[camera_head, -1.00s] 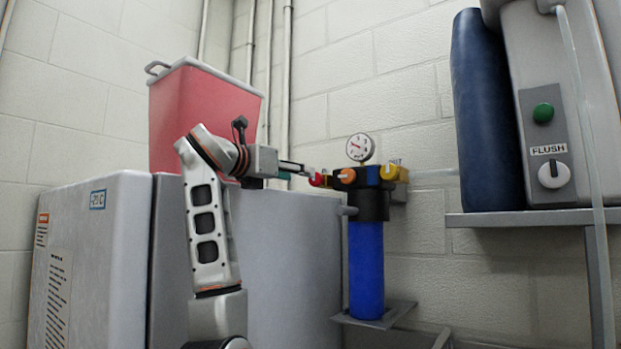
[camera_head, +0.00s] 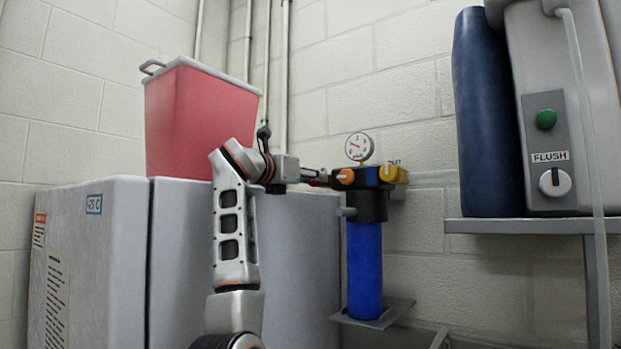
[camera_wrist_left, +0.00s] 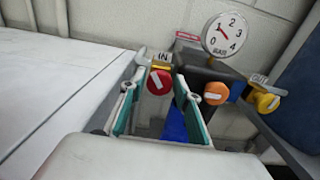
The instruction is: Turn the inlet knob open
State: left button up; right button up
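My right gripper is not in view.
Beside the inlet knob are an orange knob (camera_head: 346,176) and a yellow outlet knob (camera_head: 388,173), below a pressure gauge (camera_head: 359,147). A blue filter housing (camera_head: 365,265) hangs below. A grey cabinet (camera_head: 290,260) stands behind my arm, with a red bin (camera_head: 185,120) on top.

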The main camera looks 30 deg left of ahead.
pick_arm(q)
jog(key=c, duration=0.5)
jog(key=shift+o, duration=0.2)
jog(key=shift+n, duration=0.3)
jog(key=n, duration=1)
jog(key=shift+a, duration=0.15)
jog(key=shift+f, duration=0.1)
jog(key=o, duration=1.1)
jog(key=shift+c, duration=0.2)
